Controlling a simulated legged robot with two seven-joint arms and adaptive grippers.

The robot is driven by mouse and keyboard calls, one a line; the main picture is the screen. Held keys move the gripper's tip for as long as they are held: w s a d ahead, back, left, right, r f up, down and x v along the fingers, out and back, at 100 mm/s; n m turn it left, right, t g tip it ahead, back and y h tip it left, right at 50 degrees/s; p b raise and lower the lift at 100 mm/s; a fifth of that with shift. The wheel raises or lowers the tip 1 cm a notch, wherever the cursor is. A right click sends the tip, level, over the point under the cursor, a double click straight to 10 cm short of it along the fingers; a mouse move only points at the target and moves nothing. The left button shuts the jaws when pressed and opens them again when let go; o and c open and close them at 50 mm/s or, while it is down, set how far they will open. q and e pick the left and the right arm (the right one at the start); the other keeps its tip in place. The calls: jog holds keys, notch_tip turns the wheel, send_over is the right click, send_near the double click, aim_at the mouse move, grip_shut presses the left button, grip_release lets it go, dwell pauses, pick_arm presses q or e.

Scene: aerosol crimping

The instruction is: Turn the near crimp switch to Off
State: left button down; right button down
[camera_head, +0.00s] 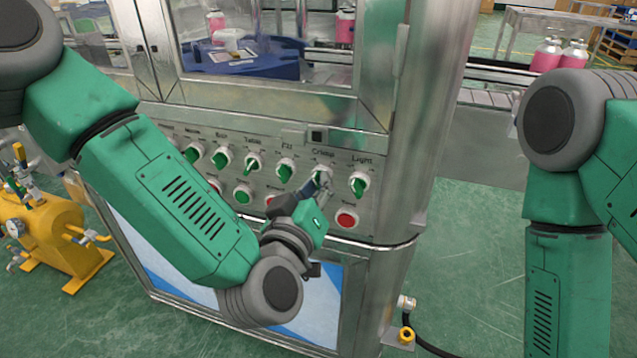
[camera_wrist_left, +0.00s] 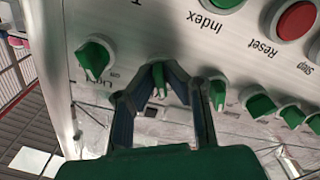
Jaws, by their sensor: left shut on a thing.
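The crimp switch (camera_head: 322,173) is a green knob on a pale round base under the "Crimp" label, on the steel panel. My left gripper (camera_head: 317,184) reaches it from below and is shut on its green handle. In the left wrist view the two dark fingers (camera_wrist_left: 162,76) close around the crimp knob (camera_wrist_left: 159,88), with part of the handle showing between them. The fingers hide much of it, so I cannot tell its exact setting. My right arm shows at the right of the head view, but its gripper is out of frame.
The light switch (camera_head: 359,183) is right of the crimp switch and the fill switch (camera_head: 286,172) is left, both close to my fingers. A red button (camera_head: 346,219) sits below. More knobs run left along the panel. A yellow tank (camera_head: 50,238) stands at left.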

pick_arm(q)
jog(key=shift+s+f, duration=0.1)
jog(key=shift+f, duration=0.1)
jog(key=c, duration=1.8)
grip_release()
jog(key=shift+o, duration=0.6)
jog(key=shift+r, duration=0.15)
jog(key=v, duration=1.2)
